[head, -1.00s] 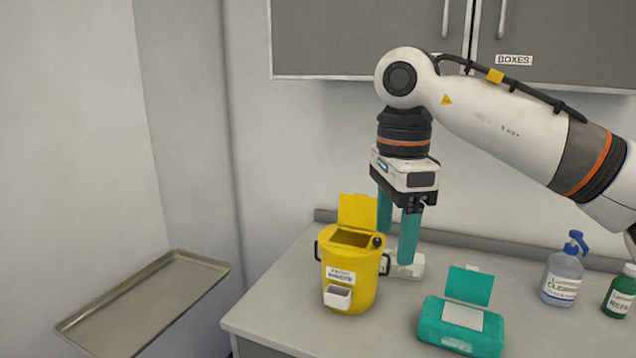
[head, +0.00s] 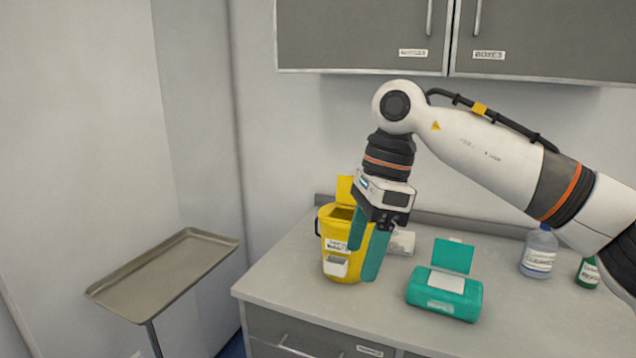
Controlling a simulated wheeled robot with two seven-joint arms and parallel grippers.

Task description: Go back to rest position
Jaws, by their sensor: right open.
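My right arm comes in from the right. My right gripper (head: 364,248), with two teal fingers, is open and points down, tilted. Its fingers are in front of the right side of the yellow waste bin (head: 337,265) in the picture and partly hide it. Nothing shows between the fingers. I cannot tell whether a finger touches the bin. The bin stands upright on the counter with its lid raised. My left gripper is not in view.
A teal box (head: 444,301) with an open lid stands on the counter (head: 300,262). A spray bottle (head: 539,252) and a green bottle (head: 587,273) stand at the right, partly behind my arm. A small white item (head: 403,243) lies behind the gripper. An empty metal tray (head: 165,275) stands at the left. Grey cabinets (head: 360,35) hang above.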

